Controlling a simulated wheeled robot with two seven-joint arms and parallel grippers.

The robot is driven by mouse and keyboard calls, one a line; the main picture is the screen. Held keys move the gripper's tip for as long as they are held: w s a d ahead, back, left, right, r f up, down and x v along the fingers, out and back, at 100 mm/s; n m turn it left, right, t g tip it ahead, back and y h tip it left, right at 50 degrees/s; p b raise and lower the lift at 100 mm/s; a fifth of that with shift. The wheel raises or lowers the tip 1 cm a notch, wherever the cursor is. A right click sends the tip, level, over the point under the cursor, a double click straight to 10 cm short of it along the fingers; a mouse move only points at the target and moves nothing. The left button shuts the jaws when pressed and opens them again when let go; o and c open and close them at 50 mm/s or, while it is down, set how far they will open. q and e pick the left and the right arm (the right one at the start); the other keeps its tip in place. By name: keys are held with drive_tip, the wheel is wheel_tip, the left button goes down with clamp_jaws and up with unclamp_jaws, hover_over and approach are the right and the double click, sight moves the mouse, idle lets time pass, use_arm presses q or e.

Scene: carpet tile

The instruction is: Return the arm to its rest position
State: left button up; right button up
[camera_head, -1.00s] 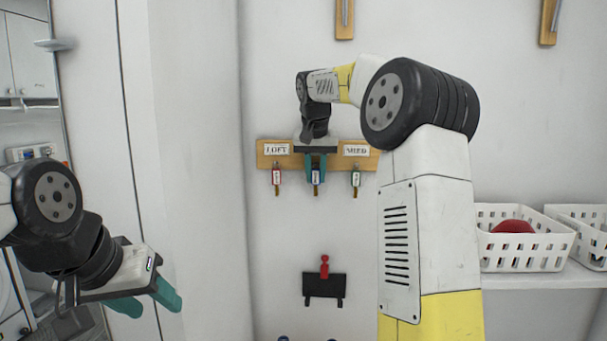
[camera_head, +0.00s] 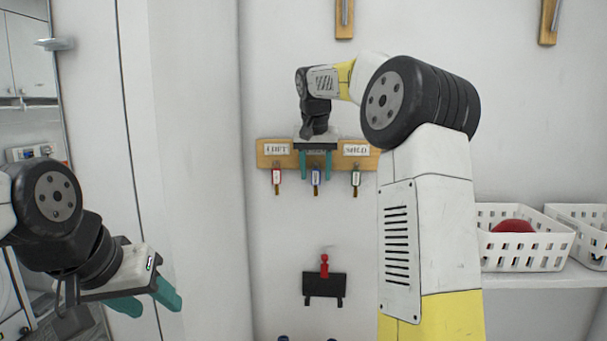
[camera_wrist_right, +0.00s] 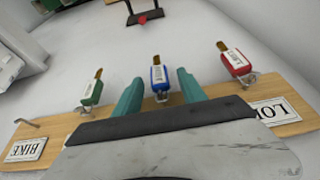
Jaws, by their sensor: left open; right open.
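My right gripper (camera_head: 316,164) is open at the wooden key rack (camera_head: 375,160). Its two teal fingers stand apart on either side of the blue-tagged key (camera_head: 316,177), with gaps between them and the tag. The blue key also shows between the fingers in the right wrist view (camera_wrist_right: 159,78), hanging from the rack. A red-tagged key (camera_head: 276,177) hangs to its left and a green-tagged key (camera_head: 355,179) to its right in the head view. My left gripper (camera_head: 145,300) is open and empty at the lower left, away from the rack.
The rack carries a LOFT label (camera_head: 277,149) and a second label (camera_head: 356,150); a BIKE label (camera_wrist_right: 25,150) and a bare hook show in the wrist view. A black holder (camera_head: 323,285) with a red piece is lower on the wall. White baskets (camera_head: 520,250) stand on a shelf at right.

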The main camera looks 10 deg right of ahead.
drive_tip(key=v, duration=0.6)
drive_tip(key=shift+s+a+r, duration=0.1)
drive_tip(key=shift+s+r, duration=0.05)
drive_tip(key=shift+r, duration=0.05)
drive_tip(key=s+a+f+n+t+y, duration=0.1)
drive_tip(key=s+a+f+n, duration=0.15)
drive_tip(key=s, duration=1.35)
drive_tip(key=s+a+f+n+t+y, duration=0.1)
drive_tip(key=s+a+f+y, duration=0.1)
drive_tip(key=s+f, duration=1.2)
drive_tip(key=shift+s+f, duration=0.3)
drive_tip(key=shift+s, duration=0.75)
drive_tip(key=shift+c, duration=0.2)
